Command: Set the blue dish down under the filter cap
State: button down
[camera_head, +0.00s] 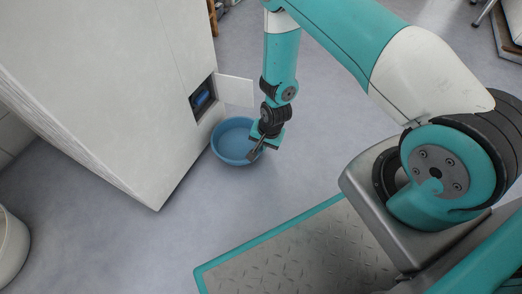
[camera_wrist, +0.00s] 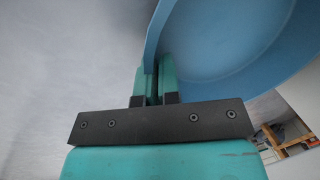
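The blue dish (camera_head: 228,146) is a round shallow bowl. In the head view it is upright beside the white cabinet's front, below and a little right of the open recess. My gripper (camera_head: 254,154) is at its right rim. In the wrist view the dish (camera_wrist: 235,40) fills the upper right, and its rim passes between the fingers of my gripper (camera_wrist: 155,85), which are shut on it. I cannot tell whether the dish touches the floor. The filter cap (camera_head: 202,97) appears as a dark blue part inside the recess; its details are too small to see.
The white cabinet (camera_head: 110,90) stands at the left, with a small flap (camera_head: 235,90) swung open beside the recess, close to my arm. A pale round container (camera_head: 10,245) is at the lower left. Grey floor (camera_head: 190,215) in front of the dish is clear.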

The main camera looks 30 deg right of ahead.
jog(key=shift+b+x, duration=0.6)
jog(key=shift+x, duration=0.6)
jog(key=shift+d+f+b, duration=0.1)
jog(key=shift+f+b, duration=0.05)
jog(key=shift+b, duration=0.25)
jog(key=shift+r, duration=0.2)
jog(key=shift+f, duration=0.2)
jog(key=c, duration=1.3)
grip_release()
jog(key=shift+c, duration=0.2)
jog(key=shift+r, duration=0.15)
